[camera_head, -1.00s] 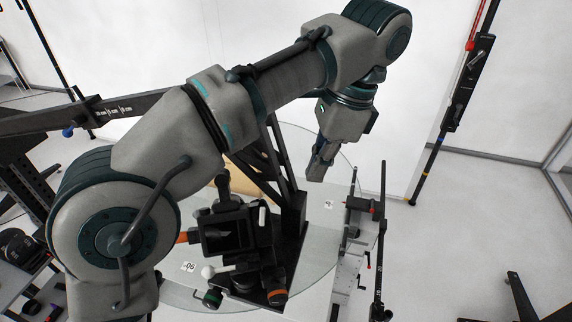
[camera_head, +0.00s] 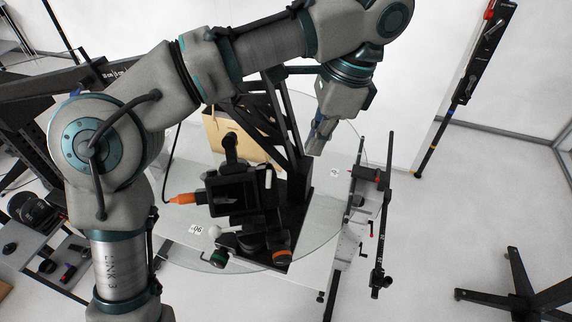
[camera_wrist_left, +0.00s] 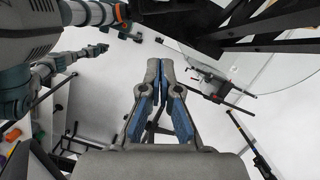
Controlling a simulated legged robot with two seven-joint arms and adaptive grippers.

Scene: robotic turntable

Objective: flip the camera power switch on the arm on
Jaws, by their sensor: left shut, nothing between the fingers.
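A black camera rig (camera_head: 238,190) with an orange plug (camera_head: 182,199) at its left stands on the glass turntable (camera_head: 205,262) in the head view. A black slanted frame (camera_head: 284,120) rises behind it. I cannot make out the power switch. My left gripper (camera_head: 316,147) hangs up and to the right of the rig, beside the slanted frame, pointing down. The wrist view shows its fingers (camera_wrist_left: 161,68) shut with nothing between them. Dark rig parts (camera_wrist_left: 195,18) show past the fingertips at the top of that view. My right gripper is not in view.
A tan box (camera_head: 232,138) stands behind the rig. A black stand with clamps (camera_head: 384,215) is right of the turntable. A tall pole (camera_head: 468,85) and a black stand base (camera_head: 520,290) are further right. Shelves (camera_head: 60,255) are at left. Floor at right is mostly clear.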

